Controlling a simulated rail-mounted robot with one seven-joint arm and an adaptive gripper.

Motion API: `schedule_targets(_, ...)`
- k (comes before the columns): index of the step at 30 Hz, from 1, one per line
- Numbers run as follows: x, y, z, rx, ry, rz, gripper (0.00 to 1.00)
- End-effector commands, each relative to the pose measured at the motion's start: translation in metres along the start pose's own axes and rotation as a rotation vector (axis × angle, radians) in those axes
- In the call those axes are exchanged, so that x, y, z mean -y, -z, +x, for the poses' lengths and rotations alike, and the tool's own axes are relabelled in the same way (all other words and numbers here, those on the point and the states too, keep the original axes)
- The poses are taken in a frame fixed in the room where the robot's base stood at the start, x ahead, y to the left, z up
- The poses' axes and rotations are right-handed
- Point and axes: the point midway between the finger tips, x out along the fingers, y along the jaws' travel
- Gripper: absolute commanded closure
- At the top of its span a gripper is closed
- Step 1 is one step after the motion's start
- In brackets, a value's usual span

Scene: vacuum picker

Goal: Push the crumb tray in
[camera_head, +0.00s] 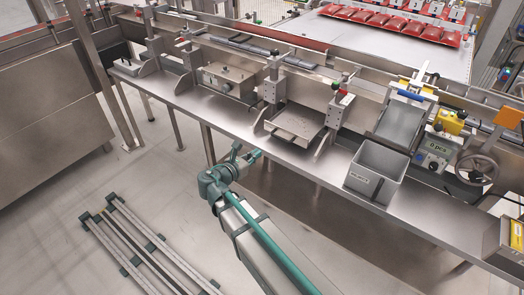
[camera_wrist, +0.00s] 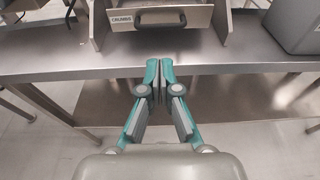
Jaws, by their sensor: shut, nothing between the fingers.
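The crumb tray (camera_head: 298,122) is a flat metal tray between two upright side plates on the steel bench, and it sticks out toward the bench's front edge. In the wrist view the tray's front (camera_wrist: 187,20) shows a "CRUMBS" label and a dark bar handle. My gripper (camera_head: 255,155) is at the bench's front edge, in front of the tray and a little to its left in the head view. In the wrist view my gripper (camera_wrist: 159,68) has its teal fingertips together, empty, below and apart from the handle.
A grey open bin (camera_head: 375,170) stands on the bench right of the tray. A metal box unit (camera_head: 228,80) is to the left. The bench edge (camera_wrist: 225,69) runs across under the tray. Rails (camera_head: 140,245) lie on the floor.

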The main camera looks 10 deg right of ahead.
Motion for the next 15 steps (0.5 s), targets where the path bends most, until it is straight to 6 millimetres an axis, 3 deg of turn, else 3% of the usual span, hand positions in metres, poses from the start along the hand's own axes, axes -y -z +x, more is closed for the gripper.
schedule_targets(15, -0.001, 0.000, 0.094, -0.002, 0.002, 0.004, 1.00)
